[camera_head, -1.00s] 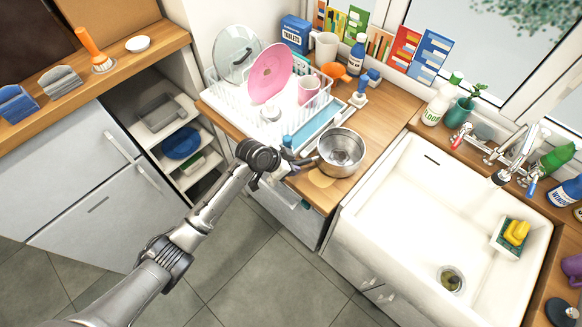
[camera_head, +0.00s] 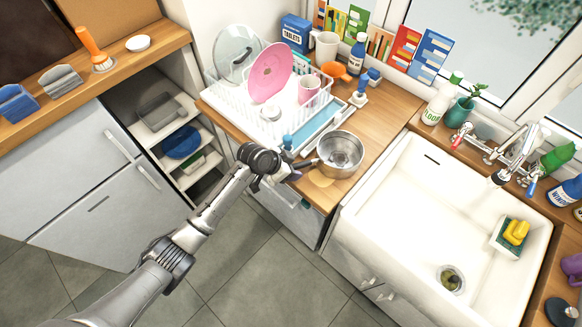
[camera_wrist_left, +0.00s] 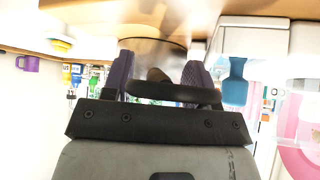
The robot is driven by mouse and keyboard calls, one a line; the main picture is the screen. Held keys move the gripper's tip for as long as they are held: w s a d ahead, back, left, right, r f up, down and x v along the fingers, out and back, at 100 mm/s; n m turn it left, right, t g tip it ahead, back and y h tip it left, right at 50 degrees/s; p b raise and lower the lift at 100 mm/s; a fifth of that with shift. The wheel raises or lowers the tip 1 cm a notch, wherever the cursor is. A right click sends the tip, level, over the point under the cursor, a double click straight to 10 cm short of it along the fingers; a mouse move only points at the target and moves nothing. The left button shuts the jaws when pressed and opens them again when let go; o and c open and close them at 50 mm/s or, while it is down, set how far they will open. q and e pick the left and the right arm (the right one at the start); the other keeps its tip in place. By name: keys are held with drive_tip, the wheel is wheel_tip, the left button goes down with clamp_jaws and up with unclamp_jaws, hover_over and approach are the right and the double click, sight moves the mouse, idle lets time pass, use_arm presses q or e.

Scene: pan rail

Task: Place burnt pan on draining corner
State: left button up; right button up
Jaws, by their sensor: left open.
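A shiny metal pan (camera_head: 340,156) stands at the front of the wooden counter, between the dish rack and the sink, with its short handle toward the left. My left gripper (camera_head: 296,171) is at the handle, low by the counter's front edge. In the left wrist view its two purple fingers (camera_wrist_left: 158,80) are apart, with a brown handle end between them and the blurred pan body (camera_wrist_left: 150,48) beyond. I cannot tell whether the fingers touch the handle. My right gripper is out of view.
The white dish rack (camera_head: 318,103) holds a pink plate, a glass lid and a pink mug. A blue-headed brush (camera_head: 287,142) stands close to my left gripper. The white sink (camera_head: 400,220) is to the right. Bottles and a jug stand behind.

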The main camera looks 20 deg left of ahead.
use_arm(q)
drive_tip(key=shift+r, duration=0.1)
drive_tip(key=v, duration=1.2)
drive_tip(key=s+d+f+n+y, duration=0.1)
drive_tip(key=s+f, duration=0.2)
drive_tip(key=s, duration=0.4)
drive_tip(key=s+f+n+g+y, duration=0.15)
drive_tip(key=s+f, duration=0.25)
drive_tip(key=s, duration=0.4)
drive_tip(key=s+d+f+n+t+y, duration=0.1)
drive_tip(key=s+f+n, duration=0.15)
drive_tip(key=s, duration=0.45)
drive_tip(key=s+a+n+g+y, duration=0.1)
drive_tip(key=s+a+n+y, duration=0.1)
drive_tip(key=s, duration=0.9)
drive_tip(key=shift+a, duration=0.6)
